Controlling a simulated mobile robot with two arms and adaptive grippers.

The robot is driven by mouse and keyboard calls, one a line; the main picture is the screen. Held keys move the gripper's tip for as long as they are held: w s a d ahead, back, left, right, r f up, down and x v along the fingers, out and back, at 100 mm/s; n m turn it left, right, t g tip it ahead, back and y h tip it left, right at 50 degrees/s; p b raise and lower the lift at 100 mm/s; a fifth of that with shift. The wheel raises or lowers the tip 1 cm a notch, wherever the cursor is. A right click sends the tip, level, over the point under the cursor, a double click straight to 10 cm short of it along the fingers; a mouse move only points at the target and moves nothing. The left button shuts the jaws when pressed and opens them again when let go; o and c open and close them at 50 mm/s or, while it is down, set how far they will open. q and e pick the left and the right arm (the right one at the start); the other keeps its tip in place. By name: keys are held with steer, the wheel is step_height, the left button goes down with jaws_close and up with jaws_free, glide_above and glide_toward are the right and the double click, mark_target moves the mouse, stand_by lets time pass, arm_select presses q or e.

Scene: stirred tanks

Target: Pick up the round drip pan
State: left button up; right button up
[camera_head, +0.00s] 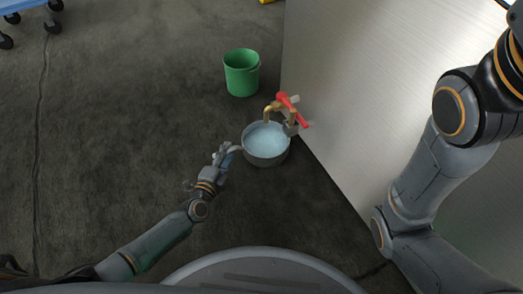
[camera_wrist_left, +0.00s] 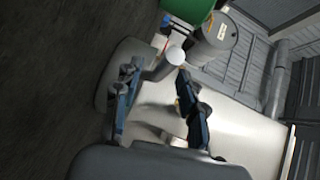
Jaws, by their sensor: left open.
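The round drip pan (camera_head: 266,160) is a grey metal pan on the floor, holding pale blue liquid, below a brass tap (camera_head: 269,110) with a red lever (camera_head: 289,103). A short handle (camera_head: 235,149) sticks out from its left side. My left gripper (camera_head: 227,154) is open at this handle. In the left wrist view, the light round end of the handle (camera_wrist_left: 175,57) lies near and between the tips of the open fingers (camera_wrist_left: 160,76). The pan (camera_wrist_left: 110,76) shows there as a grey body at left, partly behind a finger. I cannot tell whether the fingers touch the handle. My right gripper is out of view.
A green bucket (camera_head: 241,74) stands on the floor behind the pan. A large metal wall (camera_head: 360,100) rises close to the pan's right. A blue wheeled cart (camera_head: 22,8) is at the far left. The floor left of the pan is clear. A grey drum (camera_wrist_left: 218,32) shows in the wrist view.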

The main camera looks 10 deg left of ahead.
arm_select(q)
steer(key=shift+b+x, duration=0.55)
steer(key=shift+x, duration=0.55)
steer(key=shift+w+d, duration=0.1)
steer(key=shift+w, duration=0.1)
jaws_close()
steer(key=shift+r, duration=0.15)
